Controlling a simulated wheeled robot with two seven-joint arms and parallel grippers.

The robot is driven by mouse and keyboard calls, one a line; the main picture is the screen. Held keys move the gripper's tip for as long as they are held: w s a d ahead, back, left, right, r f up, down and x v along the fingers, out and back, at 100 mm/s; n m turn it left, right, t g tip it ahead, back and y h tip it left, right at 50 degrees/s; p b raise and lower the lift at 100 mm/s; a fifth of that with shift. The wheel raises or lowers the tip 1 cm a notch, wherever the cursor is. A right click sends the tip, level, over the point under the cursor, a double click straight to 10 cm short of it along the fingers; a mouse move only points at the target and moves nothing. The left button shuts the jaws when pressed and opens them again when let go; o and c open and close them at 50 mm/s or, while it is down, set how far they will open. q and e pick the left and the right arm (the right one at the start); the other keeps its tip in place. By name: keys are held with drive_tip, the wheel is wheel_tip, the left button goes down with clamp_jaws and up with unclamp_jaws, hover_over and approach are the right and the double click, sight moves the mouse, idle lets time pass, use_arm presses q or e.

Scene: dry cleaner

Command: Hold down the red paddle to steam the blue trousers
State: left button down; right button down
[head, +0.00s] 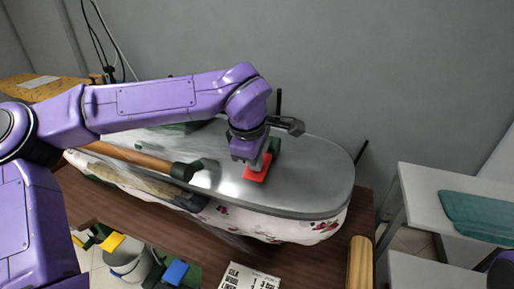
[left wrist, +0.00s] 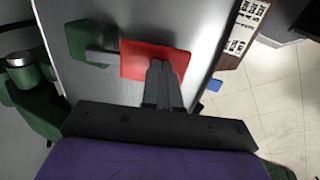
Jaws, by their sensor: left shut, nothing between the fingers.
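The red paddle (head: 257,170) is a small flat plate on top of the grey metal press head. It also shows in the left wrist view (left wrist: 135,60), joined to a green block (left wrist: 90,45). My left gripper (head: 262,160) is over the paddle, pointing down. In the left wrist view its fingers (left wrist: 163,68) are shut with nothing between them, and their tips overlap the paddle's edge. I cannot tell whether they press it down. I cannot make out blue trousers; the press head covers most of the padded board below. My right gripper is not in view.
The press head (head: 310,185) sits over a floral padded board (head: 285,228) on a brown table. A wooden handle (head: 130,156) sticks out at left. Below are yellow (head: 112,242) and blue (head: 176,272) pedals and a sign (head: 248,277). Teal cloth (head: 475,213) lies on a white table at right.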

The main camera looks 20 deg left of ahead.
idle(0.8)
use_arm(q)
drive_tip(key=shift+r+p, duration=0.8)
drive_tip(key=shift+p, duration=0.25)
drive_tip(key=shift+r, duration=0.1)
wheel_tip(320, 180, up, 5)
drive_tip(key=p, duration=0.5)
drive_tip(key=shift+s, duration=0.1)
drive_tip(key=w+b+v, duration=0.1)
drive_tip(key=v, duration=0.7)
drive_tip(key=shift+r+b, duration=0.4)
drive_tip(key=shift+r, duration=0.15)
drive_tip(key=shift+w, duration=0.1)
